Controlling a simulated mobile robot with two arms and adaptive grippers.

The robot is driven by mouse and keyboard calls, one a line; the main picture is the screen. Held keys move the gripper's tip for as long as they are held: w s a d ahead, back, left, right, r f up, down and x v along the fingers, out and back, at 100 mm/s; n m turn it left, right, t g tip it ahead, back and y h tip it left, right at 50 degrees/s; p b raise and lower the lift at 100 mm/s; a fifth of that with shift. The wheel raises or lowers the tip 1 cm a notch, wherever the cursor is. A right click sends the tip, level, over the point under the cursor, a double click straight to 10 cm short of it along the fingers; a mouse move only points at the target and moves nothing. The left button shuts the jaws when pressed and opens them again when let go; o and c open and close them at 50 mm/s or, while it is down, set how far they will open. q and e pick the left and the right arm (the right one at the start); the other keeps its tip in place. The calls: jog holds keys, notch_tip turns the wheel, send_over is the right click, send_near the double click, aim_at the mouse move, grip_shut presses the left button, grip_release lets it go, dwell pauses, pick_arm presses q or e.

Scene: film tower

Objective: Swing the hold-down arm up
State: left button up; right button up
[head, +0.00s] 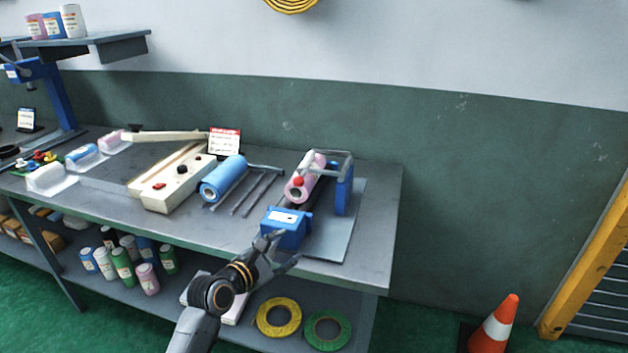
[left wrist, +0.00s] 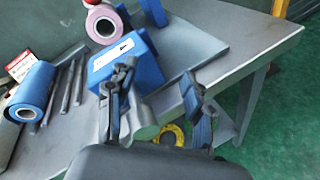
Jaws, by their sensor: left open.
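The film stand has a front blue block (head: 287,232) with a white label and a rear blue post (head: 344,188). A pink film roll (head: 305,177) lies between them. A grey bar frame (head: 333,154) crosses above the roll, with a red ball (head: 298,181) near the roll's front end; I cannot tell for sure which bar is the hold-down arm. My left gripper (head: 283,251) is open and empty at the near side of the front block. In the left wrist view the open fingers (left wrist: 158,78) straddle the block's near right corner. My right gripper is not in view.
A blue roll (head: 222,179) and grey rods (head: 262,192) lie left of the stand, beside a cream sealer (head: 175,186). Bottles and tape rolls (head: 279,317) fill the lower shelf. The bench top right of the stand is clear. A traffic cone (head: 495,325) stands on the floor at right.

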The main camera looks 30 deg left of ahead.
aim_at(295, 184)
pick_arm(q)
jog(key=a+r+n+t, duration=0.1)
jog(key=r+n, duration=0.1)
jog(key=w+a+r+n+y, duration=0.1)
jog(key=a+r+n, duration=0.1)
jog(key=r, duration=0.1)
jog(key=w+a+r+n+t, duration=0.1)
jog(key=a+r+n, duration=0.1)
jog(key=shift+w+r+n+t, duration=0.15)
jog(key=shift+r+n+t, duration=0.15)
jog(key=shift+w+r, duration=0.15)
jog(key=shift+r, duration=0.1)
jog(key=w, duration=1.3)
jog(key=shift+w+a, duration=0.25)
jog(key=shift+a, duration=0.05)
jog(key=shift+c, duration=0.4)
grip_shut()
